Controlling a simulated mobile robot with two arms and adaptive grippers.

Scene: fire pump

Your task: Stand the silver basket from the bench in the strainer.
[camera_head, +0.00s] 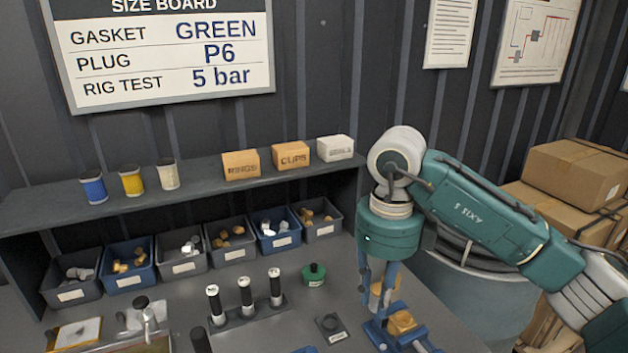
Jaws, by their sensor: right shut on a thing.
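My right gripper (378,292) points straight down over the right part of the bench. It is shut on a small brass-coloured part (385,290), partly hidden by the fingers. Just below it, another brass-coloured part (402,322) sits in a blue vise-like fixture (412,337); I cannot tell whether the two touch. I cannot make out a silver basket for certain. A silvery piece with an upright stem (146,312) stands at the front left of the bench. No strainer is clearly recognisable. My left gripper is out of view.
Several small-parts bins (183,262) line the back of the bench under a shelf (205,193) with spools and boxes. A rack of black-and-white cylinders (245,312), a green bottle-like item (314,275) and a dark square plate (331,328) stand left of the gripper.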

